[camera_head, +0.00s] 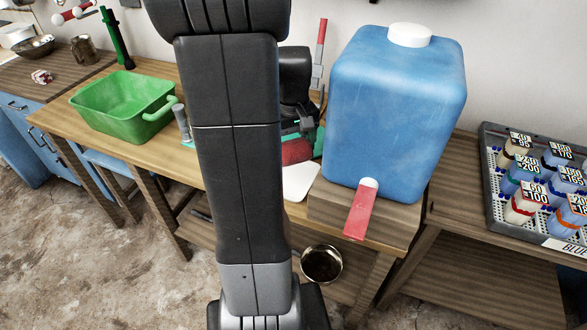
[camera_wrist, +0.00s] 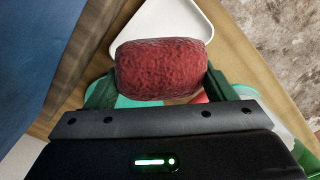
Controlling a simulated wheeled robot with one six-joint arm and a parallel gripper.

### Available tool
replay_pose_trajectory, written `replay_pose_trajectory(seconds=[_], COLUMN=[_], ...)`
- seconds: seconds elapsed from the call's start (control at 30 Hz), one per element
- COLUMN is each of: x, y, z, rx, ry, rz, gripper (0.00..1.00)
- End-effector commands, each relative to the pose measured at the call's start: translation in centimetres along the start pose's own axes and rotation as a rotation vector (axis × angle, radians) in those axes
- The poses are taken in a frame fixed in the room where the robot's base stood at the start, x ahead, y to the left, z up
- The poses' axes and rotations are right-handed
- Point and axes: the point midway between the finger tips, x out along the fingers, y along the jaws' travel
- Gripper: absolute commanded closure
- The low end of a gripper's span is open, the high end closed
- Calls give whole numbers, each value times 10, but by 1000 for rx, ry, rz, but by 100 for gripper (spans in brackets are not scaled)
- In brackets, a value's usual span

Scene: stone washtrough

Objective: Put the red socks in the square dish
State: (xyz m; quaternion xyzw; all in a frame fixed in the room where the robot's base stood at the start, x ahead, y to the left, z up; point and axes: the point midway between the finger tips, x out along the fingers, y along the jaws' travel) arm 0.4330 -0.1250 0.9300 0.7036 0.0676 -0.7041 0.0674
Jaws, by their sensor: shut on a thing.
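The red socks (camera_wrist: 163,68), a rolled dark red bundle, sit between the two fingers of my gripper (camera_wrist: 160,88) in the wrist view. My gripper is shut on them, one finger at each end of the roll. In the head view the socks (camera_head: 297,151) show just right of my arm, which hides part of the gripper. The white square dish (camera_head: 300,184) lies on the wooden bench in front of the socks. It also shows in the wrist view (camera_wrist: 150,17), beyond the socks and partly covered by them. The height of the socks above the bench is hard to tell.
A large blue water container (camera_head: 395,115) with a red tap (camera_head: 361,211) stands close right of the dish. A green basin (camera_head: 115,108) is at the left on the bench. Teal and red items lie partly hidden beneath my gripper. A rack of bottles (camera_head: 535,190) is far right.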

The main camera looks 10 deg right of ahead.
Motion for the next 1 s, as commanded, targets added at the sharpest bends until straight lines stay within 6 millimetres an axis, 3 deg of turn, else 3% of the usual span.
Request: replay_pose_trajectory(seconds=[0.1, 0.27, 0.5, 0.97, 1.0], x=[24, 37, 70, 81, 81], y=[0, 0, 0, 0, 0], z=[0, 0, 0, 0, 0], rx=[0, 0, 0, 0, 0], ry=[-3, 0, -3, 1, 1], rz=[-1, 0, -1, 0, 0], gripper=[47, 47, 47, 47, 19])
